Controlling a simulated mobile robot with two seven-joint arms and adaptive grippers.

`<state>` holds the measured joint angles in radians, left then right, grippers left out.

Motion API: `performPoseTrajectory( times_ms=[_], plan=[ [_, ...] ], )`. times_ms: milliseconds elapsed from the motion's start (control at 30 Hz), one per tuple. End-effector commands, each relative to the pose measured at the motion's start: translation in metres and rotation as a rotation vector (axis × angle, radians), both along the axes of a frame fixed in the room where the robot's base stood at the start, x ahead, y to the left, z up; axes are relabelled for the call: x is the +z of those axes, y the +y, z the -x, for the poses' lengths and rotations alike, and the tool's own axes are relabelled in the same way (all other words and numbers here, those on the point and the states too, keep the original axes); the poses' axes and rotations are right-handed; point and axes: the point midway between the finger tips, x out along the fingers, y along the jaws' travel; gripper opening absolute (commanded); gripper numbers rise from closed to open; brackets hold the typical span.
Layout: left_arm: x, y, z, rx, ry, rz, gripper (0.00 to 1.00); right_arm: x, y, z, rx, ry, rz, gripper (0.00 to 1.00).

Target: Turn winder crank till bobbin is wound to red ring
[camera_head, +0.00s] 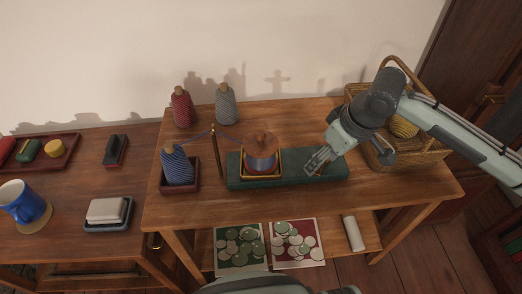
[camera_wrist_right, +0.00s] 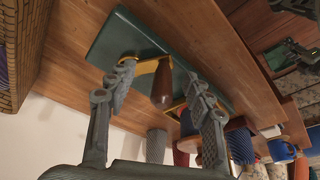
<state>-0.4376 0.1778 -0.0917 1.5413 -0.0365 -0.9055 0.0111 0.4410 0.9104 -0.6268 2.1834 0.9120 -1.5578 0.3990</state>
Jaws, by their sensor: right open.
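The winder has a dark green base (camera_head: 300,168) on the wooden table. Its bobbin (camera_head: 262,160) stands upright in a yellow frame, with a brown wooden top and blue-grey winding below. A red ring is too small to make out. Blue thread runs from the blue cone (camera_head: 177,166) past a thin brass post (camera_head: 216,150). My right gripper (camera_head: 318,162) is open over the base's right end. In the right wrist view the crank's brown handle (camera_wrist_right: 161,86) on its brass arm (camera_wrist_right: 146,66) shows between the open fingers, with gaps on both sides. My left gripper is not in view.
Red (camera_head: 182,108) and grey (camera_head: 227,105) thread cones stand behind the winder. A wicker basket (camera_head: 425,158) stands right, close behind my right arm. A blue mug (camera_head: 20,203) is on the left table. Button cards (camera_head: 240,260) lie on the lower shelf.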

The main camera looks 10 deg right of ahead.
Motion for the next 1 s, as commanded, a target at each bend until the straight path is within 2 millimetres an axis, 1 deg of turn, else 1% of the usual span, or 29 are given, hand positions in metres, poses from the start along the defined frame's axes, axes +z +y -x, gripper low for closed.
performPoseTrajectory(
  times_ms=[267, 367, 1000],
  plan=[
    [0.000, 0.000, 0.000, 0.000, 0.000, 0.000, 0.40, 0.000, 0.000, 0.000, 0.000, 0.000, 0.000, 0.52],
    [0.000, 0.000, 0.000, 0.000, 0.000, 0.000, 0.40, 0.003, 0.000, 0.000, 0.000, -0.001, 0.000, 0.52],
    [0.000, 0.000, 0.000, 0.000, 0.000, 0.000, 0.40, 0.067, 0.000, -0.001, -0.001, -0.003, -0.001, 0.52]
  ],
)
